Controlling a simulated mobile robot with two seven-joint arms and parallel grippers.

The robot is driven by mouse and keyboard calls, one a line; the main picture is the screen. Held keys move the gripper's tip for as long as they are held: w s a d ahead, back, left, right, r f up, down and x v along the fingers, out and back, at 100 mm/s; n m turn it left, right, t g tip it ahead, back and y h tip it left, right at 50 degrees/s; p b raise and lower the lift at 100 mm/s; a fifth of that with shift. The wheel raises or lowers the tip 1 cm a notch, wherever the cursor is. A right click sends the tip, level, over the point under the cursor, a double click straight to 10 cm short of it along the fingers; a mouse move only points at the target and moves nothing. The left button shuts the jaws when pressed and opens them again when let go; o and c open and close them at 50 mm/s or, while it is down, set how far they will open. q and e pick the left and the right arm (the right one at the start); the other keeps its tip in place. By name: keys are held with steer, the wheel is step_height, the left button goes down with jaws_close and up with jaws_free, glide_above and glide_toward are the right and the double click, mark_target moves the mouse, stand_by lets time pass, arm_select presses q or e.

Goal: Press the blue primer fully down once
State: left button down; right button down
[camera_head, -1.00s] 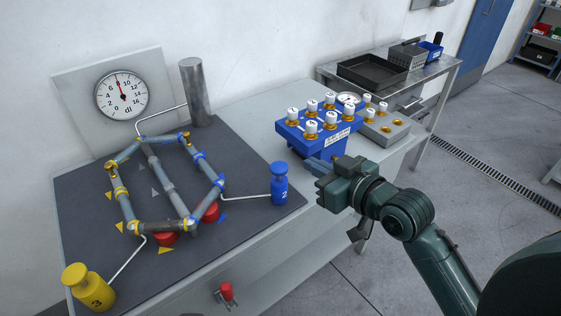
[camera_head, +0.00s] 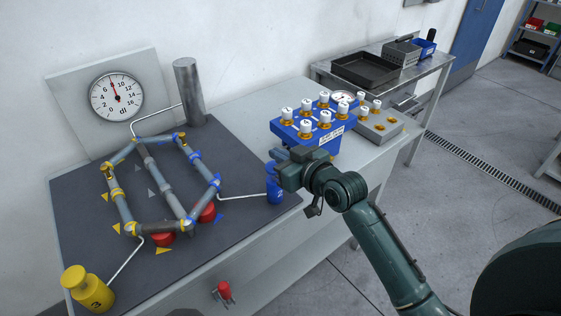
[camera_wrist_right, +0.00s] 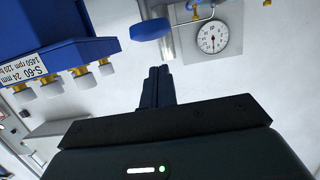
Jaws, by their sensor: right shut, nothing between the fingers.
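The blue primer (camera_head: 274,190) is a small upright bottle shape marked 2 near the right edge of the dark mat (camera_head: 215,265). A thin pipe joins it to the pipe loop (camera_head: 165,185). My right gripper (camera_head: 277,158) is shut and empty, above the primer and partly covering its top in the head view. In the wrist view, the shut fingers (camera_wrist_right: 158,72) point toward a blue rounded piece (camera_wrist_right: 151,27), which looks like the primer's top, with a visible gap between. My left gripper is not in view.
A blue rack (camera_head: 315,132) of white-capped brass parts stands just behind my right gripper; it also shows in the wrist view (camera_wrist_right: 60,65). A yellow primer (camera_head: 88,290) stands front left. A dial gauge (camera_head: 116,97) and metal cylinder (camera_head: 190,92) stand behind the loop.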

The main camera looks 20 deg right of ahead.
step_height(320, 180, down, 2)
steer(key=shift+s+f, duration=0.1)
steer(key=shift+f, duration=0.15)
